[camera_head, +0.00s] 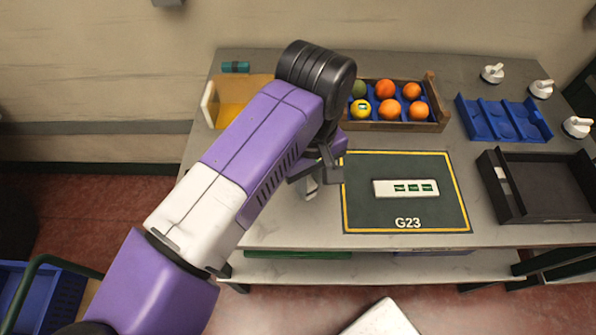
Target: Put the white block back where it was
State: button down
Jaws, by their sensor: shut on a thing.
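My gripper (316,171) is over the table just left of the dark mat (363,214), with my arm reaching in from the lower left. It is shut on a small whitish piece, which I take to be the white block (311,190). Only its lower part shows below the fingers; the rest is hidden. I cannot tell whether it touches the table. A flat white strip (380,188) with several green marks lies on the mat, to the right of my gripper.
A wooden crate (432,127) of fruit stands behind the mat. A yellow-bottomed tray (230,113) is at the back left, partly behind my arm. A blue tray (503,120), a black tray (545,213) and several white knobs (493,74) are at the right.

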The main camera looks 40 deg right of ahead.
jog(key=shift+a+f, duration=0.1)
jog(key=shift+f, duration=0.3)
jog(key=shift+f+b, duration=0.85)
jog(key=shift+f, duration=1.65)
jog(key=shift+f+b, duration=0.6)
jog(key=shift+b, duration=0.3)
jog(key=c, duration=0.8)
grip_release()
jog(key=shift+o, duration=0.2)
jog(key=shift+r, duration=0.15)
jog(key=shift+r+p, duration=1.1)
jog(key=shift+r, duration=2.8)
